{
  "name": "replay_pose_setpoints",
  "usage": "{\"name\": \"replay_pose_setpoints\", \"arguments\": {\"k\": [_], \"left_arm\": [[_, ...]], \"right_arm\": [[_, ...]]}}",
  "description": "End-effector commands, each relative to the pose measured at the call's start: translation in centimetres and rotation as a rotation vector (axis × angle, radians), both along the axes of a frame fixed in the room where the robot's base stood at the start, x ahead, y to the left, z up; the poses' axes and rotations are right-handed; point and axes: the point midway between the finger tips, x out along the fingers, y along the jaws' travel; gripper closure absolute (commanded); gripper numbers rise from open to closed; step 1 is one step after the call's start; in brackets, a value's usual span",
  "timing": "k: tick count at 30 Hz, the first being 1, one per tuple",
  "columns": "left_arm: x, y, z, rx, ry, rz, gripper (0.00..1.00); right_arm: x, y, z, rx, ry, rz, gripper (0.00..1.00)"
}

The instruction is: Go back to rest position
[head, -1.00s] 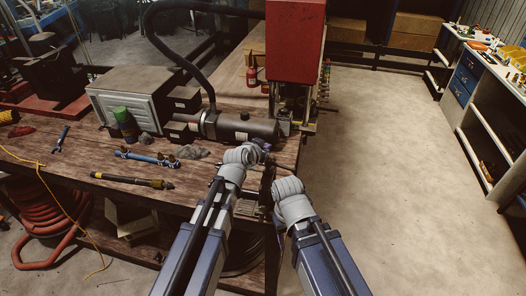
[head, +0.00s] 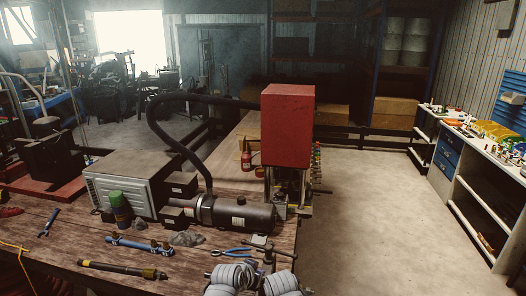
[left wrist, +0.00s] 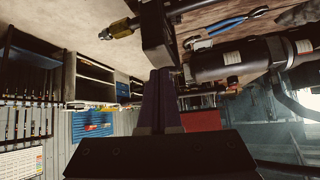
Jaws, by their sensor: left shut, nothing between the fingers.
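My left gripper (left wrist: 160,105) shows in the left wrist view with its two dark fingers together and nothing between them. It is close to a dark metal block at the bench. In the head view only the grey rounded joints of my left and right arms show, low at the bottom edge over the front of the wooden workbench (head: 75,236). The fingers of both grippers are hidden or out of frame there. The right gripper is in no view.
The red crimping machine (head: 288,125) and a dark cylinder (head: 243,215) stand at the bench's right. Blue pliers (head: 238,252), a blue hose piece (head: 140,244) and a black hose with a brass end (head: 120,270) lie on the bench. Open floor (head: 375,220) lies to the right.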

Motion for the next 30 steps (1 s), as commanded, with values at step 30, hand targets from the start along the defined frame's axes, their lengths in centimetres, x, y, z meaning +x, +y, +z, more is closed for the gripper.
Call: {"name": "replay_pose_setpoints", "arguments": {"k": [30], "left_arm": [[-17.2,4.3,-17.0,0.383,0.784,0.176,1.0]], "right_arm": [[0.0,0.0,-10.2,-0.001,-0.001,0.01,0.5]]}}
